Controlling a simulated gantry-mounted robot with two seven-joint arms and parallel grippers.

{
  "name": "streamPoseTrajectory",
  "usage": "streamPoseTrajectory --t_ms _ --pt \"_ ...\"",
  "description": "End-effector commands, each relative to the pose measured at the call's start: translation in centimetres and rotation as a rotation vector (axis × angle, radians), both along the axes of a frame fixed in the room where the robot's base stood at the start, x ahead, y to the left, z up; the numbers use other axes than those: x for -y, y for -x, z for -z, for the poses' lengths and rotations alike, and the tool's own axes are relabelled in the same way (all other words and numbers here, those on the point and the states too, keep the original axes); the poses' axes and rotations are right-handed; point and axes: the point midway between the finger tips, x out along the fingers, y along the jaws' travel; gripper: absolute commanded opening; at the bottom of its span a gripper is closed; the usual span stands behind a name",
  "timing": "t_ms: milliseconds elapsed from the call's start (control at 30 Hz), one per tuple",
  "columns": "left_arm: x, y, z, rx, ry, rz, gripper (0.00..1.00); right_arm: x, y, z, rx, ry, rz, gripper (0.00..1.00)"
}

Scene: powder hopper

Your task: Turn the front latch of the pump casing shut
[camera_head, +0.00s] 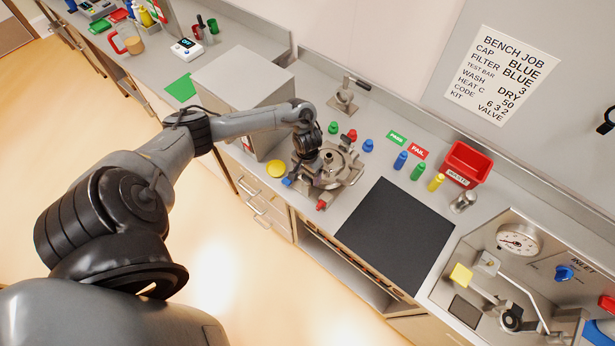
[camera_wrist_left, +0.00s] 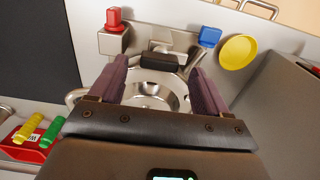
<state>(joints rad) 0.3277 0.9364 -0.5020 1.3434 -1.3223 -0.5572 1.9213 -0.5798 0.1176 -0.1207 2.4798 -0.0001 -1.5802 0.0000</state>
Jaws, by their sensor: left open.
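The metal pump casing (camera_head: 343,168) sits on the bench, left of the black mat. Its round open bowl (camera_wrist_left: 155,97) shows in the left wrist view. A black bar (camera_wrist_left: 161,61) lies at the casing's front side, between my fingertips in that picture; I cannot tell whether it is the front latch or whether I touch it. A red knob (camera_wrist_left: 114,20) and a blue knob (camera_wrist_left: 209,37) stand at the front corners; they also show as red (camera_head: 320,205) and blue (camera_head: 287,182) in the head view. My left gripper (camera_wrist_left: 159,75) is open over the casing, partly hiding it. My right gripper is not in view.
A grey box (camera_head: 236,90) stands behind my left forearm. A yellow disc (camera_head: 276,169) lies left of the casing. Several coloured bottles (camera_head: 401,160) and a red bin (camera_head: 467,163) stand to the right. The black mat (camera_head: 396,235) is clear.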

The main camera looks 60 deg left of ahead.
Motion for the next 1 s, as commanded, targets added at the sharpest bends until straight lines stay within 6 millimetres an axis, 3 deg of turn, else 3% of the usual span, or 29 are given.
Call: streamPoseTrajectory --t_ms 200,600,933,1000 --pt "0.0 0.0 2.0 -0.001 0.000 0.000 0.77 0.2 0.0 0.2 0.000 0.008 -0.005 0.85" --pt "0.0 0.0 2.5 0.000 0.000 0.001 0.75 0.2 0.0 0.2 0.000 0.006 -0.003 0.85" --pt "0.0 0.0 2.4 0.000 0.000 0.001 0.24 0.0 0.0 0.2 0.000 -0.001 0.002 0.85" --pt "0.0 0.0 2.4 0.000 0.000 0.001 0.21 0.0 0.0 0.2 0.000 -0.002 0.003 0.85"
